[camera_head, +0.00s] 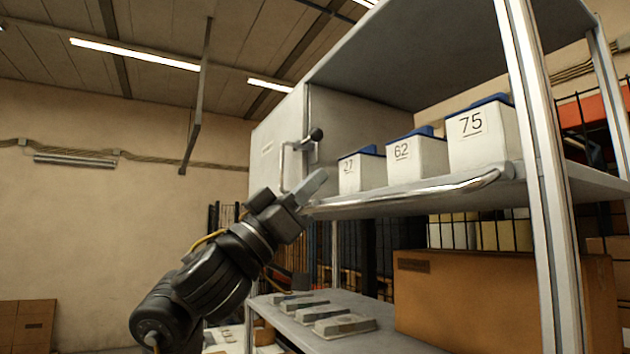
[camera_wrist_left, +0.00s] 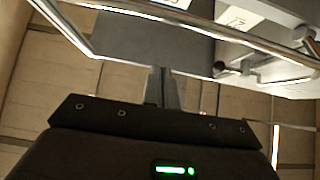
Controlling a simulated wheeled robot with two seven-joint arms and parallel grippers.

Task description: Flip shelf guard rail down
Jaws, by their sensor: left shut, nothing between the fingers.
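The guard rail (camera_head: 430,189) is a shiny metal bar along the front edge of the middle shelf (camera_head: 400,205). It lies low, about level with the shelf board and below the numbered boxes. In the left wrist view the rail (camera_wrist_left: 190,20) crosses the top of the picture. My left gripper (camera_head: 316,182) is shut and empty, just in front of the rail's left end; I cannot tell whether it touches. Its shut fingers (camera_wrist_left: 165,88) point toward the shelf in the wrist view. A black-knobbed latch (camera_head: 316,134) sits on the left side panel. My right gripper is not in view.
White boxes marked 27 (camera_head: 362,174), 62 (camera_head: 415,162) and 75 (camera_head: 482,138) stand on the middle shelf. A cardboard box (camera_head: 470,300) and several flat grey items (camera_head: 345,325) rest on the lower shelf. A post (camera_head: 545,180) stands at the right. Left is open room.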

